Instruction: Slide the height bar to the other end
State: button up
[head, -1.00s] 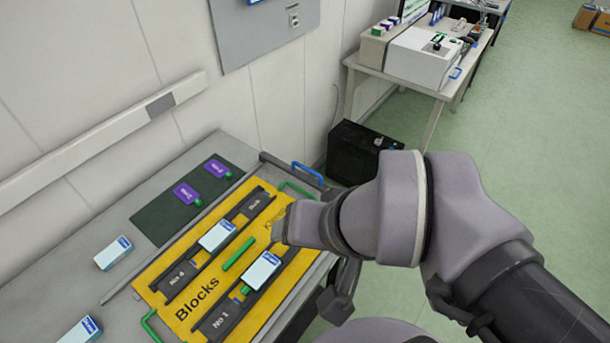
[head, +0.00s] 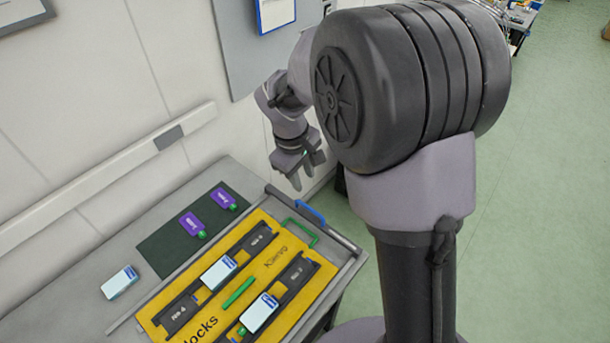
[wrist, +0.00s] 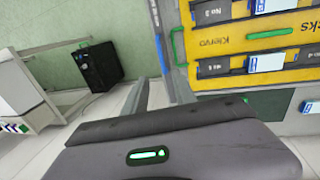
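No part is labelled as a height bar, so I cannot tell which one it is. A short green bar (head: 238,292) lies in the middle of the yellow board (head: 282,238), between two dark block tracks. A long pale rail (head: 105,180) with a dark grey piece (head: 168,138) near its right end runs along the wall. My gripper (head: 304,172) points down beyond the table's far right corner, above the table and apart from everything. Its fingers are spread and hold nothing. In the wrist view my gripper (wrist: 158,95) reaches past the table edge.
White-and-blue blocks (head: 219,273) sit on the tracks. Purple tags (head: 192,224) lie on a dark green mat (head: 165,250). A blue handle (head: 310,213) and green handle (head: 300,231) stand at the board's far end. A black box (wrist: 98,66) stands on the floor.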

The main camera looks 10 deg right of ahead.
aim_at(311, 209)
jog(key=f+b, duration=0.1)
jog(key=f, duration=0.4)
jog(key=w+d+f+b, duration=0.1)
jog(key=f, duration=0.4)
jog(key=d+f+b, duration=0.1)
jog(key=f+b, duration=0.1)
jog(key=f, duration=0.3)
jog(key=shift+w+d, duration=0.15)
jog(key=shift+w, duration=0.1)
grip_shut()
dwell(0.4)
